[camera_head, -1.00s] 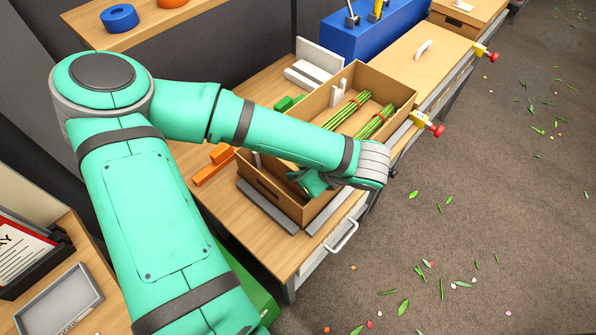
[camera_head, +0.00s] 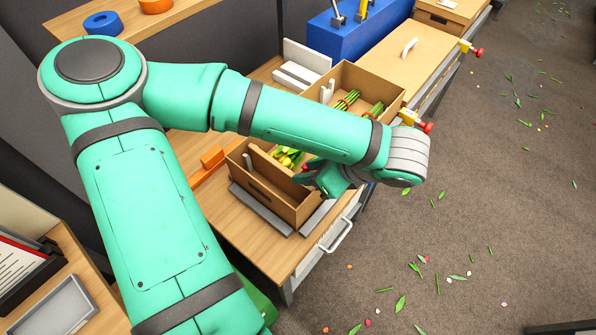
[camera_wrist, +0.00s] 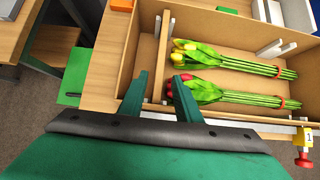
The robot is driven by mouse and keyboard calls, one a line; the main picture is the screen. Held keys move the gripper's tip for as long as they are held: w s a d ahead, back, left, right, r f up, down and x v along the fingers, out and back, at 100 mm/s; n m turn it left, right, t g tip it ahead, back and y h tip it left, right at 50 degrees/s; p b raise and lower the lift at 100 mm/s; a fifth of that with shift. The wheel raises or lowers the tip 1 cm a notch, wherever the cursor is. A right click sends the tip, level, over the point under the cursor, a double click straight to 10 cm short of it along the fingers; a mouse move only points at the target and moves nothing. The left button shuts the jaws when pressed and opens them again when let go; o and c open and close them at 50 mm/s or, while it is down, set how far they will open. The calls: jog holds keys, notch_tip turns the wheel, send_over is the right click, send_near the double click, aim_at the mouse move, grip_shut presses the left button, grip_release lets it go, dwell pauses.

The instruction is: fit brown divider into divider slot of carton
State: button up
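The brown carton (camera_head: 268,196) stands on the bench, and its interior also shows in the wrist view (camera_wrist: 212,24). The brown divider (camera_wrist: 161,62) stands across the carton in the wrist view, in line with a pale slot piece (camera_wrist: 158,26) at the far wall. I cannot tell if it is fully seated. My gripper (camera_wrist: 159,76) is over the near side of the carton, its two teal fingers apart on either side of the divider with visible gaps. In the head view my gripper (camera_head: 308,172) is partly hidden by my wrist.
Two banded tulip bunches (camera_wrist: 235,62) (camera_wrist: 240,97) lie in the compartment right of the divider; the left compartment looks empty. Another pale slot piece (camera_wrist: 275,49) is further right. Orange blocks (camera_head: 212,158) lie beside the carton. A blue box (camera_head: 350,30) stands behind.

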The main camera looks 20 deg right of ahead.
jog(key=shift+v, duration=1.35)
